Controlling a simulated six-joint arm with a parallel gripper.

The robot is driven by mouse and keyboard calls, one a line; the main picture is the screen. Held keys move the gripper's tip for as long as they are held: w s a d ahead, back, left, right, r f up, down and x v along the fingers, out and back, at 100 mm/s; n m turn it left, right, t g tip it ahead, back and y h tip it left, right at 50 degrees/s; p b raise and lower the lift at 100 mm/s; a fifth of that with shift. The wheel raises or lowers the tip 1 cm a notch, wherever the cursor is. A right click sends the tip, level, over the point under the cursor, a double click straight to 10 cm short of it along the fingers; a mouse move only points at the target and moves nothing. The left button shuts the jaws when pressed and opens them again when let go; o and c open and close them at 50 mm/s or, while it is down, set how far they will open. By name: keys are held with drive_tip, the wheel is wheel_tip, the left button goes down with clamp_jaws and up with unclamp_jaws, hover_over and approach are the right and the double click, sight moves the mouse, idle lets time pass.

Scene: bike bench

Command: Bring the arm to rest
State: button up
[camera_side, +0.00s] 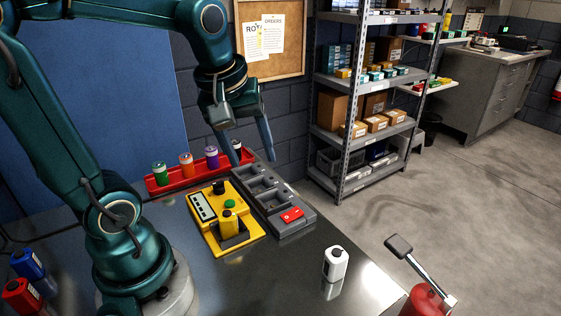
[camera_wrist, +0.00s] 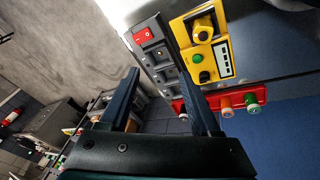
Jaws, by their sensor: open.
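My gripper (camera_side: 251,146) hangs from the teal arm above the back of the bench, over the far end of the grey tray. It is open, with nothing between its two fingers. In the wrist view its two dark fingers (camera_wrist: 162,105) stand apart, and one overlaps the grey tray in the picture. The arm is raised and bent, and its base stands on the bench at the left.
Near the gripper are a grey compartment tray (camera_side: 277,221) holding a red piece (camera_side: 292,214), a yellow fixture (camera_side: 208,229) and a red rack (camera_side: 172,178) with several bottles. A white bottle (camera_side: 335,264) stands at front right. A shelf unit (camera_side: 343,97) stands behind.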

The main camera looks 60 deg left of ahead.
drive_tip(key=s+d+f+m+t+h, duration=0.1)
drive_tip(key=s+d+m+t, duration=0.1)
drive_tip(key=s+d+m, duration=0.4)
drive_tip(key=d+m, duration=0.1)
drive_tip(key=m, duration=0.4)
